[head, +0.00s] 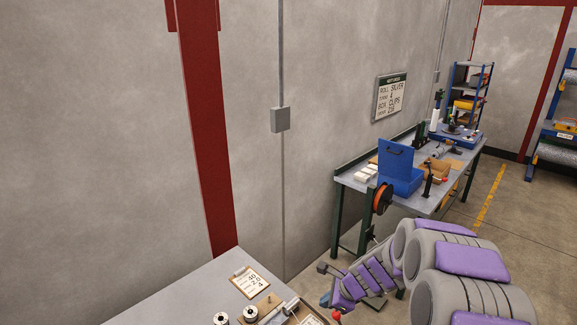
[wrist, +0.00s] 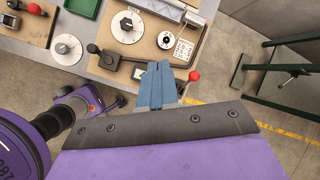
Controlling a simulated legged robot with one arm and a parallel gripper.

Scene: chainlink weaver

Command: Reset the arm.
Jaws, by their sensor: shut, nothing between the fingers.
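My gripper (wrist: 158,68) shows in the wrist view as two blue-grey fingers side by side, shut and empty. The fingertips overlap the front edge of a grey workbench (wrist: 73,83) in that view, beside a lever with a red knob (wrist: 194,76). I cannot tell the height above the bench. In the head view my purple and grey arm reaches in from the lower right. Its end lies just right of the near workbench (head: 190,289), and the fingers are hard to make out there.
The near bench holds a clipboard (head: 250,281), dials (wrist: 127,26) and a brown board (wrist: 185,15). A second bench (head: 428,203) against the wall carries an open blue box (head: 399,168), an orange reel (head: 382,198) and cartons. Free floor with a yellow line (head: 489,197) lies to the right.

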